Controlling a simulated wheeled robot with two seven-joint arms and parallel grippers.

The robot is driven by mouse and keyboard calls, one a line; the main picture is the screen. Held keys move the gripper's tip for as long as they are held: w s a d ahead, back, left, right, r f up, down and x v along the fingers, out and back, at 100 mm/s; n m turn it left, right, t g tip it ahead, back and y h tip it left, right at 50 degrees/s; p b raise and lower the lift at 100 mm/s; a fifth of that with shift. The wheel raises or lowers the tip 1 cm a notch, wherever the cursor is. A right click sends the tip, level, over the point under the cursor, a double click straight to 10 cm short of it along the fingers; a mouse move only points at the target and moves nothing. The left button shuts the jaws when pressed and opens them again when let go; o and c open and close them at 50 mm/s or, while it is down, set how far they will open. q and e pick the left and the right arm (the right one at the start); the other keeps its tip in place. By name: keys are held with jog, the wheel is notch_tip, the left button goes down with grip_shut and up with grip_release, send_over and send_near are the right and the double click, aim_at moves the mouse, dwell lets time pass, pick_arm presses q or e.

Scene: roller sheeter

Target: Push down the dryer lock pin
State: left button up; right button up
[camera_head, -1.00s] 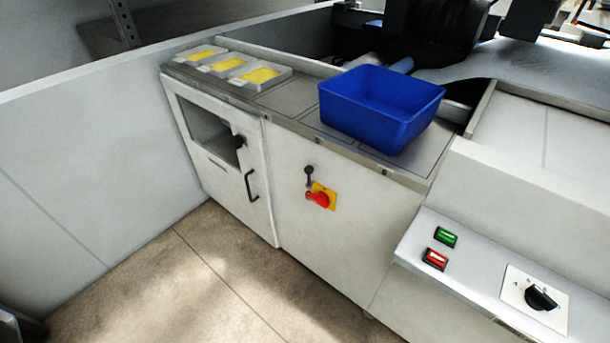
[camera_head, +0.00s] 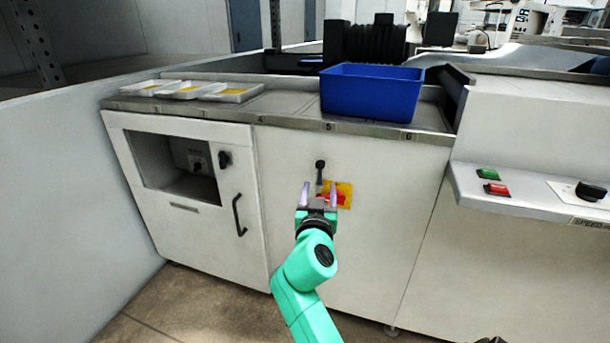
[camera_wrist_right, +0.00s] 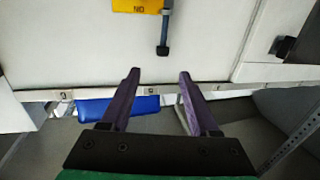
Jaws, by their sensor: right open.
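A black pin-like lever (camera_head: 320,168) with a round knob on top and a thin stem stands on the white front panel (camera_head: 375,220). It also shows in the right wrist view (camera_wrist_right: 164,32), upside down, knob lowest. My right gripper (camera_head: 318,192) is open and empty, its two purple fingers pointing up just below and in front of the lever in the head view. In the right wrist view the fingertips (camera_wrist_right: 158,75) lie apart on either side of the line below the knob. No contact with the lever shows. My left gripper is not in view.
A yellow plate (camera_head: 345,190) with a red switch, partly hidden by a finger, sits right beside the lever. Left is a door with a black knob (camera_head: 224,160) and handle (camera_head: 239,215). A blue bin (camera_head: 370,95) and white trays (camera_head: 228,93) stand on the ledge above.

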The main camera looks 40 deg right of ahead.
aim_at(320, 167)
jog(key=x, duration=1)
jog(key=shift+w+d, duration=0.1)
jog(key=shift+w, duration=0.35)
jog(key=shift+c, duration=0.4)
grip_shut()
